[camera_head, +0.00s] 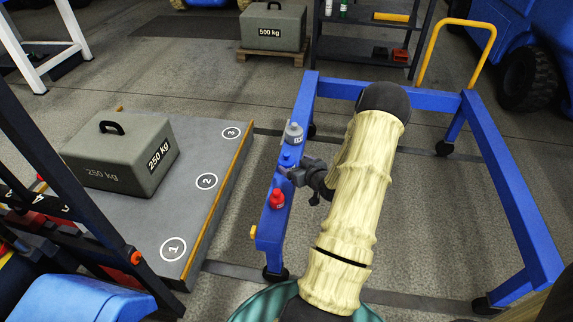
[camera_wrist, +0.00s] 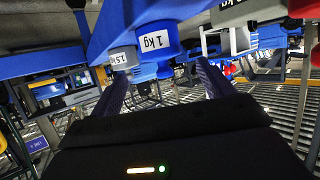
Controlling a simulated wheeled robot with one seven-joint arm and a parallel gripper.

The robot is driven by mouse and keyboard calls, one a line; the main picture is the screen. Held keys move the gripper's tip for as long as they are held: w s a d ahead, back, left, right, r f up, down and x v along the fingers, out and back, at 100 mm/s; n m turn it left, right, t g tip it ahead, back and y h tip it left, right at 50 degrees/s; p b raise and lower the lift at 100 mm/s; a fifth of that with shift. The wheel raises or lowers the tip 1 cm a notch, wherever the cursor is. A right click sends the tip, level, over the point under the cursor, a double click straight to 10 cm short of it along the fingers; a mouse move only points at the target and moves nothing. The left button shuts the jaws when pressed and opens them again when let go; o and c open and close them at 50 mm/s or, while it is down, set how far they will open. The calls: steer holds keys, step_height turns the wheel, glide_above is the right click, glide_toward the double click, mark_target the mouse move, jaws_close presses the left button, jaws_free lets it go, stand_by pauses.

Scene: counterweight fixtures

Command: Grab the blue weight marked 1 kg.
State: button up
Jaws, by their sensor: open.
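The blue weight (camera_head: 288,156) sits on the left rail of a blue wheeled frame (camera_head: 262,232), between a grey weight (camera_head: 293,133) and a red weight (camera_head: 277,198). In the wrist view the blue weight (camera_wrist: 167,38) shows a white "1 kg" label. My gripper (camera_head: 288,174) is beside the rail, close to the blue weight.
A white label reading about "1.5 kg" (camera_wrist: 119,59) is left of the blue weight. A grey 250 kg block (camera_head: 118,160) stands on a numbered platform (camera_head: 208,215) at left. A 500 kg block (camera_head: 272,28) sits on a pallet behind. Floor inside the frame is clear.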

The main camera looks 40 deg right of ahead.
mark_target(288, 161)
steer(key=b+x, duration=0.2)
steer(key=x, duration=0.3)
steer(key=shift+w+a+f, duration=0.1)
steer(key=shift+a+f, duration=0.05)
steer(key=shift+f, duration=0.1)
jaws_close()
steer(key=shift+r, duration=0.2)
stand_by(0.3)
